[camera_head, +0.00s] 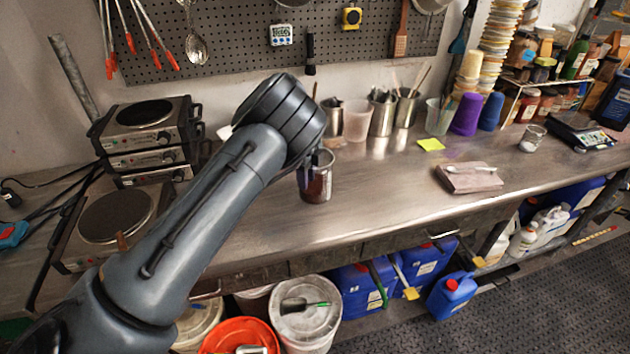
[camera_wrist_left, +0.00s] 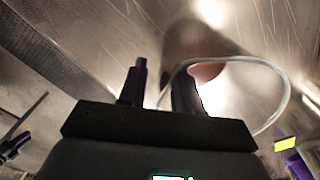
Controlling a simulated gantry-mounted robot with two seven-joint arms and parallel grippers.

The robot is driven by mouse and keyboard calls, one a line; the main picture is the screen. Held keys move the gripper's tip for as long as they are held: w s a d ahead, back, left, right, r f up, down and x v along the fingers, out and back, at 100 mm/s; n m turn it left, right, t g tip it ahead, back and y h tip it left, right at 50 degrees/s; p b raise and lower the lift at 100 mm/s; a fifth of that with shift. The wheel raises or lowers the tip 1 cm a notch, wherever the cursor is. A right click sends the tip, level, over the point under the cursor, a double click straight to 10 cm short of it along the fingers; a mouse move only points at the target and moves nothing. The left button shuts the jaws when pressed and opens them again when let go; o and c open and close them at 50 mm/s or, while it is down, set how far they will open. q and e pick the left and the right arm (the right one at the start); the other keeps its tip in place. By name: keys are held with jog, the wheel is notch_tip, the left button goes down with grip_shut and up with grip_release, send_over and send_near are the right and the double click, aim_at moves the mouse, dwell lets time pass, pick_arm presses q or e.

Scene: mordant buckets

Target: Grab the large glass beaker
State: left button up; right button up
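A glass beaker (camera_head: 316,182) with dark red-brown contents stands upright on the steel counter (camera_head: 390,208), just below the end of my left arm. My left gripper (camera_wrist_left: 158,78) is over its near top edge in the left wrist view, where the clear beaker rim (camera_wrist_left: 286,88) also shows. The rim passes between the two dark fingers; the right finger appears inside it and the left finger outside. The fingers are apart with a gap between them. My left wrist hides part of the beaker's top in the head view. My right gripper is not in view.
Metal cups (camera_head: 382,116) and a clear cup (camera_head: 357,120) stand behind the beaker. Stacked hot plates (camera_head: 150,138) are at left. A pinkish block (camera_head: 468,179) and a smaller glass (camera_head: 531,139) are to the right.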

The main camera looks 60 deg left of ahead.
pick_arm(q)
grip_shut()
jog(key=shift+r, duration=0.1)
dwell(1.2)
